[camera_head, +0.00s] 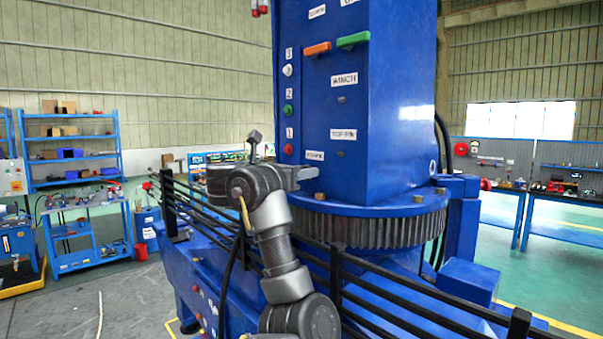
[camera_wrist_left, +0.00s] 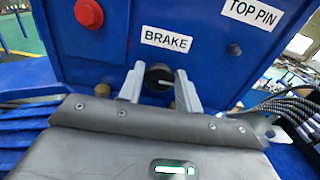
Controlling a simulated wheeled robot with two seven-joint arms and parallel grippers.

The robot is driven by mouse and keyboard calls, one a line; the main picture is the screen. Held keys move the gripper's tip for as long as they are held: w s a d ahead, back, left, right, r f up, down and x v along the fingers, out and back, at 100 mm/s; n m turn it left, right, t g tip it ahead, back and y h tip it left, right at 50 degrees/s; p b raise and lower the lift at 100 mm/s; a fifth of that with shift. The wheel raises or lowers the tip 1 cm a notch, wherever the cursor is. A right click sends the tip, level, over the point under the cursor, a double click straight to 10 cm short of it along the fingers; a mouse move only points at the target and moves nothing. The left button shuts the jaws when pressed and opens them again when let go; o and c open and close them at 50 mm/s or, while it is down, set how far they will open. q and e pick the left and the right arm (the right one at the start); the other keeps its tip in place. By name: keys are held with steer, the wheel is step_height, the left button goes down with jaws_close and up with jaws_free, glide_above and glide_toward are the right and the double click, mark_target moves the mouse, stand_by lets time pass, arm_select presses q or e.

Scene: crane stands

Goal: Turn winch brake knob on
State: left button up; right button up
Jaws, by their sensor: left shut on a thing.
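The brake knob (camera_wrist_left: 158,73) is a dark round knob on the blue crane column, just below the white BRAKE label (camera_wrist_left: 166,40) in the left wrist view. My left gripper (camera_wrist_left: 160,88) has one finger on each side of the knob and is shut on it. In the head view the gripper (camera_head: 306,176) is at the foot of the column, below the BRAKE label (camera_head: 313,155), and hides the knob. The knob's turned position cannot be told. My right gripper is not in view.
A red button (camera_wrist_left: 89,13) is up and left of the knob, and a TOP PIN knob (camera_wrist_left: 234,50) is to the right. Orange (camera_head: 317,48) and green (camera_head: 353,39) handles stick out higher up.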

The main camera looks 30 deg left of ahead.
arm_select(q)
steer(key=shift+f+b, duration=0.15)
steer(key=shift+b, duration=0.15)
steer(key=shift+f+m+b, duration=0.1)
steer(key=shift+m+b, duration=0.5)
steer(key=m+b, duration=0.5)
steer(key=b, duration=0.1)
steer(key=m+b, duration=0.6)
steer(key=shift+d+f, duration=0.15)
steer(key=shift+d, duration=0.05)
steer(key=m+b, duration=0.2)
steer(key=m, duration=0.1)
steer(key=shift+s+m+b, duration=0.1)
steer(key=shift+m+b, duration=0.2)
steer(key=shift+b, duration=0.05)
steer(key=shift+r+m+b, duration=0.2)
steer(key=shift+m+b, duration=0.5)
steer(key=shift+m, duration=0.4)
steer(key=shift+r, duration=0.1)
